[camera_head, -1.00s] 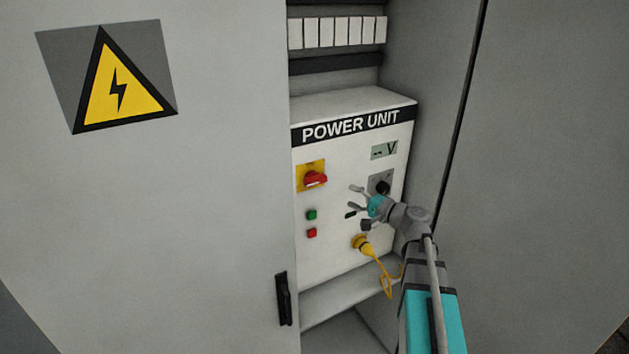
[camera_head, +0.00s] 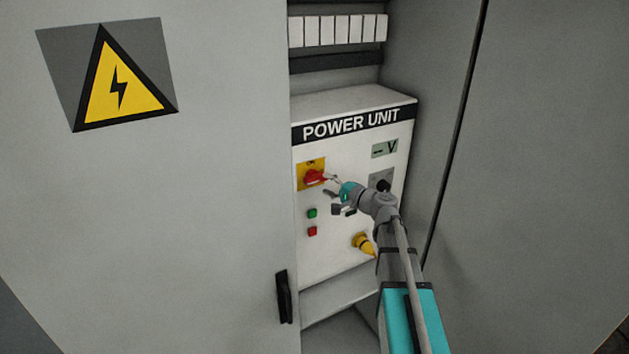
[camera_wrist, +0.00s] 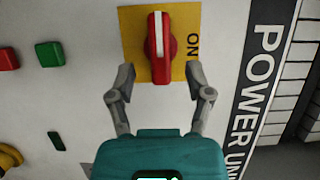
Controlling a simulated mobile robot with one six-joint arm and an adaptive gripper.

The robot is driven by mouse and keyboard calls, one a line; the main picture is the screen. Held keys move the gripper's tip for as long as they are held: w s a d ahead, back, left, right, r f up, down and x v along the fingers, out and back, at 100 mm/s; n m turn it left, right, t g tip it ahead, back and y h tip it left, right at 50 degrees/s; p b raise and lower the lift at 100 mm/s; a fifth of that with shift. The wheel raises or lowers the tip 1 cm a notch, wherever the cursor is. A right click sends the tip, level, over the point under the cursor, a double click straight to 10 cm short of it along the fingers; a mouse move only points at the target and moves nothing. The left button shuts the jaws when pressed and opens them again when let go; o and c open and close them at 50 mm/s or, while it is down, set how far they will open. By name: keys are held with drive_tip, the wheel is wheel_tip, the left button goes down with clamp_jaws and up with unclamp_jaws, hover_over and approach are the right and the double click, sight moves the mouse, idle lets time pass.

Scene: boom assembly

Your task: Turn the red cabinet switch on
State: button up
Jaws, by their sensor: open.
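The red switch (camera_head: 315,177) is a rotary knob on a yellow plate (camera_head: 305,186) marked ON, on the front of the white power unit (camera_head: 345,215). In the wrist view the red switch (camera_wrist: 160,48) has a white stripe running up and down the picture, at right angles to the direction of the ON text's side. My gripper (camera_head: 328,185) is open just in front of and to the right of the switch. In the wrist view the fingers of my gripper (camera_wrist: 160,78) stand apart, one to each side of the switch's lower end.
A green button (camera_head: 312,213) and a red button (camera_head: 312,231) sit below the switch. A yellow plug (camera_head: 362,243) is lower right, and a black knob (camera_head: 383,186) is to the right. The cabinet door (camera_head: 200,200) stands at the left.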

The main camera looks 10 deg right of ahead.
sight(319, 180)
drive_tip(key=shift+x, duration=2.4)
clamp_jaws()
